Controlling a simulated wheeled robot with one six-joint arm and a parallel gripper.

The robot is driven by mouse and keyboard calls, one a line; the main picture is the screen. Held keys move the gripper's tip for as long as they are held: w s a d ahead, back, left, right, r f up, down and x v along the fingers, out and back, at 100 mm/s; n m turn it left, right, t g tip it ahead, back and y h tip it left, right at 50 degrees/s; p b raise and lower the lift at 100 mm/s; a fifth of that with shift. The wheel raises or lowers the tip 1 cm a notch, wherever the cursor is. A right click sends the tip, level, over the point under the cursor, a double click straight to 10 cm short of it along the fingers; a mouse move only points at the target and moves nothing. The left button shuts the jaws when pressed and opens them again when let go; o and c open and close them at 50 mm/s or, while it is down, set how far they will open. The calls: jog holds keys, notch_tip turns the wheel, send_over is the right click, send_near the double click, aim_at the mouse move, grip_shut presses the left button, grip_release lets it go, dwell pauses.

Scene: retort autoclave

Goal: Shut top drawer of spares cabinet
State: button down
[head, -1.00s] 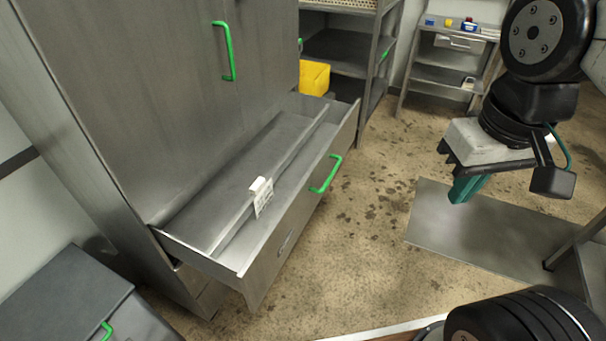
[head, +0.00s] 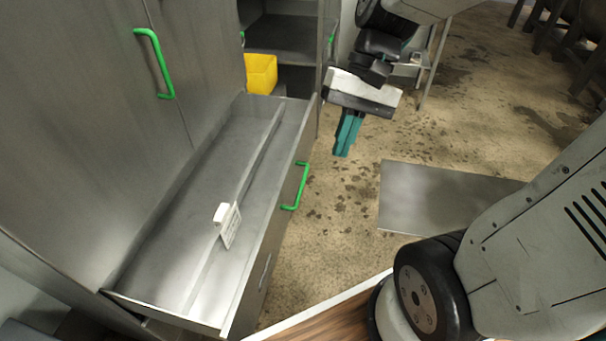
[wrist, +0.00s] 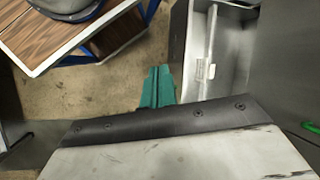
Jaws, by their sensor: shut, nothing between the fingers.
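The spares cabinet (head: 85,120) is grey metal with green handles. Its top drawer (head: 297,133) is pulled well out, with a green handle (head: 298,190) on its front. The drawer has a lengthwise divider with a white tag (head: 229,224) on it, and otherwise looks empty. It also shows in the wrist view (wrist: 233,50). My gripper (head: 343,150) has teal fingers, shut and empty, pointing down. In the head view it hangs to the right of the drawer's far end, apart from the drawer front. In the wrist view the fingers (wrist: 157,85) show left of the drawer.
A yellow bin (head: 261,73) sits on the shelving behind the cabinet. A grey metal plate (head: 425,195) lies on the floor at right. A wood-topped table (wrist: 55,30) is at upper left in the wrist view. Stained floor beside the drawer is clear.

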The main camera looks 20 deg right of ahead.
jog(key=w+d+f+m+t+y, duration=0.1)
jog(key=w+d+f+m+y, duration=0.2)
jog(key=w+f+m+y, duration=0.3)
jog(key=w+d+f+m+t+y, duration=0.2)
jog(key=w+d+f+m+y, duration=0.15)
jog(key=w+f, duration=0.55)
jog(key=w+d+f+m+t+y, duration=0.25)
jog(key=d+f+m+t, duration=0.3)
jog(key=f, duration=0.45)
jog(key=m+t+h, duration=0.3)
jog(key=m+t, duration=0.2)
jog(key=m, duration=0.2)
send_near(294, 174)
jog(key=x, duration=0.5)
jog(key=shift+w+f, duration=0.2)
jog(key=shift+x, duration=0.75)
